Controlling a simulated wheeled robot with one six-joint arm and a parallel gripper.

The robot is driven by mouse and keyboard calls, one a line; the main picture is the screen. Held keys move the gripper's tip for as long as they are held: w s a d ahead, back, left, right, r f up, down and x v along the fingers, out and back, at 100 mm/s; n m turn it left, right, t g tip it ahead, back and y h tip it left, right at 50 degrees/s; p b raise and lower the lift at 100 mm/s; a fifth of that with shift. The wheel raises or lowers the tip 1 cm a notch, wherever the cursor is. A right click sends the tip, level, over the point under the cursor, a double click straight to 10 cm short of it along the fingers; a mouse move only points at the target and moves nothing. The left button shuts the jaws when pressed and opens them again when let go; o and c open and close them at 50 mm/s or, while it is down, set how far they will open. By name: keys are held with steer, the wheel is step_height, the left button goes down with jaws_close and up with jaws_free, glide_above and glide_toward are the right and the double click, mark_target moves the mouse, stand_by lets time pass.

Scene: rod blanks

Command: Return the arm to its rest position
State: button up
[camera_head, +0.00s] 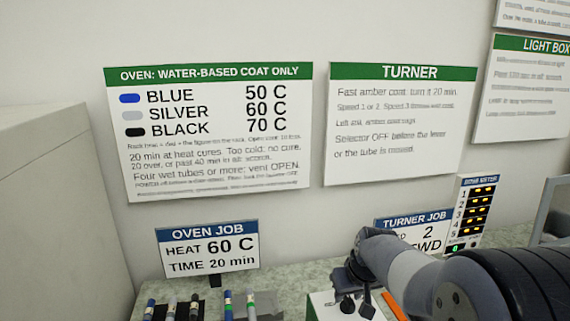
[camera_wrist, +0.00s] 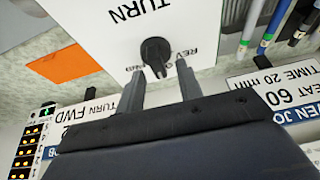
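My gripper (camera_wrist: 161,70) is seen from the wrist with its two grey fingers apart and nothing held between them. Just beyond the fingertips is a black selector knob (camera_wrist: 155,50) on a white panel (camera_wrist: 190,20) lettered TURN and REV. I cannot tell whether a fingertip touches the knob. In the head view my arm reaches in from the lower right. My gripper (camera_head: 357,295) points down over the white turner box (camera_head: 320,300), which is partly hidden by it.
Several banded tubes (camera_head: 228,306) stand at the front left of the speckled counter (camera_head: 290,272). An orange piece (camera_head: 394,305) lies beside the turner box. Behind are an oven job card (camera_head: 208,248), a turner job card (camera_head: 400,222) and a meter (camera_head: 474,212). A large grey cabinet (camera_head: 60,220) stands left.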

steer(key=shift+w+f, duration=0.15)
steer(key=shift+m+p, duration=0.35)
steer(key=shift+m, duration=0.05)
steer(key=shift+f+b, duration=0.1)
steer(key=shift+b, duration=0.2)
